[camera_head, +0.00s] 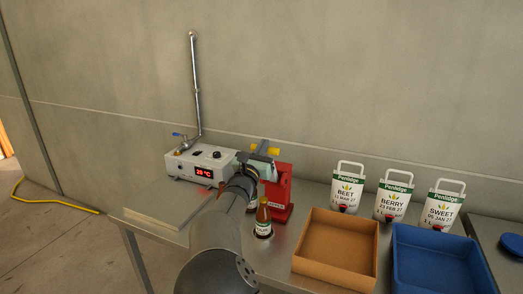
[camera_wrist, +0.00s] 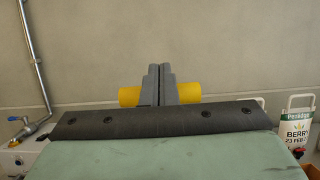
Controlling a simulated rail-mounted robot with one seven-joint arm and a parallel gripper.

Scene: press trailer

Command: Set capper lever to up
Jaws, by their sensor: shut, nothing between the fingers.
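The red capper (camera_head: 281,196) stands on the steel table, partly hidden behind my arm. Its lever ends in a yellow handle (camera_head: 273,151), level with the top of the capper or a little above it. In the wrist view the yellow handle (camera_wrist: 189,92) lies crosswise and shows on both sides of my fingers. My gripper (camera_head: 263,147) is shut and empty, with its fingertips (camera_wrist: 159,72) in front of the handle's middle. I cannot tell whether they touch it. The lever's arm is hidden.
A bottle (camera_head: 263,219) stands in front of the capper. A white heater box (camera_head: 200,165) with a tall pipe (camera_head: 196,90) is to the left. A cardboard box (camera_head: 337,243), a blue crate (camera_head: 440,262) and several juice pouches (camera_head: 393,201) are to the right. A wall is behind.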

